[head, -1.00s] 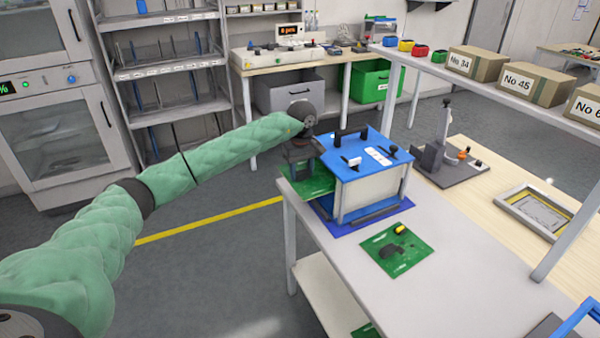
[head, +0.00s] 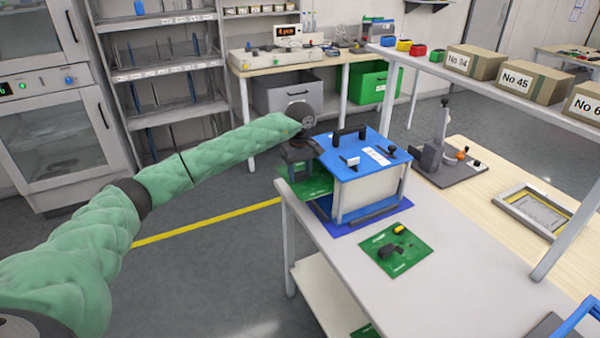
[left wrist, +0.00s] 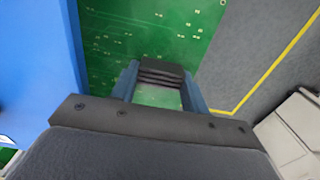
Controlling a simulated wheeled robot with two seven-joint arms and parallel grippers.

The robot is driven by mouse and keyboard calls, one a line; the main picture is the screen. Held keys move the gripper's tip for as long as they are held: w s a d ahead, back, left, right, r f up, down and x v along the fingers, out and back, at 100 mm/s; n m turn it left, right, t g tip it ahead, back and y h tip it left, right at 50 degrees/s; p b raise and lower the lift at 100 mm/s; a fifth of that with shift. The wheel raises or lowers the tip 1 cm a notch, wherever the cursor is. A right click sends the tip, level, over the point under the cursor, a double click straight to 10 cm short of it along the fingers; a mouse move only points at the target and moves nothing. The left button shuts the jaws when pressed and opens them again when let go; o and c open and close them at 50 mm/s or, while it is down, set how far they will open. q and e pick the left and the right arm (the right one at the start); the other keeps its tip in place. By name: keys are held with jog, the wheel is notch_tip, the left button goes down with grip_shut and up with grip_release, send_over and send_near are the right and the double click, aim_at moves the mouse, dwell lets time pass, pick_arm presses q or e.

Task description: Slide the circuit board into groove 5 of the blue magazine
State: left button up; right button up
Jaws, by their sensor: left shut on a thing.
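The blue magazine (head: 369,157) stands on the grey table, with a blue top, a black handle and pale side walls. My left gripper (head: 300,168) is at its left side, shut on a green circuit board (head: 313,188). The board lies roughly flat beside the magazine's open left side; whether its edge is inside a groove is hidden. In the left wrist view the board (left wrist: 150,35) fills the area beyond the fingers (left wrist: 160,85), with the magazine's blue top (left wrist: 35,60) to the left. The groove numbers cannot be read. My right gripper is not in view.
A second green board (head: 397,249) with dark and yellow parts lies on the grey table (head: 440,285) in front of the magazine. A grey fixture (head: 440,150) stands to the right. A shelf with cardboard boxes (head: 530,82) runs above the right side.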

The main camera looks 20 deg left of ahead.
pick_arm(q)
jog(key=o, duration=1.4)
